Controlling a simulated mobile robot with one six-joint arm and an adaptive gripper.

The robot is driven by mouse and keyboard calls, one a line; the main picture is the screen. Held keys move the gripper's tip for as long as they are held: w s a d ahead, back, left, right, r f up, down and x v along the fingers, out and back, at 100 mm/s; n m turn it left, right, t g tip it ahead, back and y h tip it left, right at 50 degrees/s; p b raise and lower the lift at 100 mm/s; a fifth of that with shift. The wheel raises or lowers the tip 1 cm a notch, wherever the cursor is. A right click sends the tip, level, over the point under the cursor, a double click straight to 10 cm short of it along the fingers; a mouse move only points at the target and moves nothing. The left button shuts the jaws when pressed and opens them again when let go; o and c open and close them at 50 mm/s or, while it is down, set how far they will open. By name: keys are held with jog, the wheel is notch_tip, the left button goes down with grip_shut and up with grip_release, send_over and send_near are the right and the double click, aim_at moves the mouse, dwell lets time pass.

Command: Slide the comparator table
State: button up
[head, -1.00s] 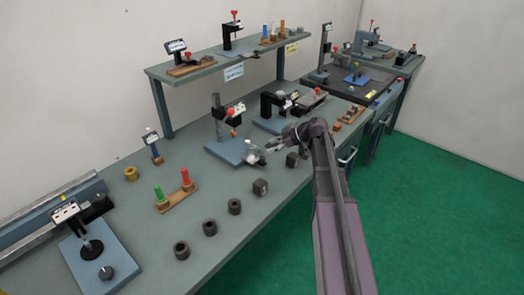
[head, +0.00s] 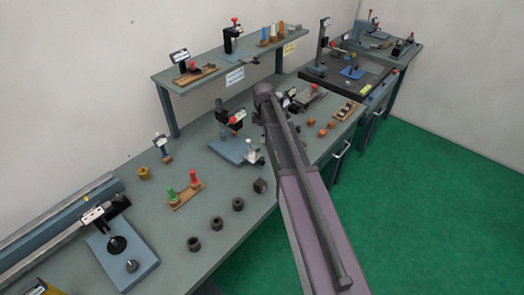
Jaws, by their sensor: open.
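Several gauge stands are in the head view, and I cannot tell for certain which one carries the comparator table. One stand with a dark column and a red knob rises from a blue base plate (head: 228,149) on the long bench. A small pale fitting (head: 251,147) is at that plate's right edge. Another upright stand (head: 322,47) is on a dark plate (head: 335,84) farther back, with a blue block (head: 352,72) near it. My arm crosses the bench to the right of the blue base plate. My gripper does not show; my arm seems to hide it.
Dark round and square parts, such as a ring (head: 194,244), line the bench's front edge. A wooden holder (head: 186,197) has red and green pegs. A raised shelf (head: 215,72) runs along the back. A long rail (head: 60,225) lies at the left. Green floor (head: 430,200) is clear at right.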

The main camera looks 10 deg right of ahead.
aim_at(262, 158)
jog(key=shift+r, duration=0.3)
jog(key=shift+f, duration=0.2)
notch_tip(262, 158, down, 13)
jog(key=b, duration=1.3)
jog(key=shift+f+b, duration=0.2)
jog(key=shift+b, duration=0.15)
grip_shut()
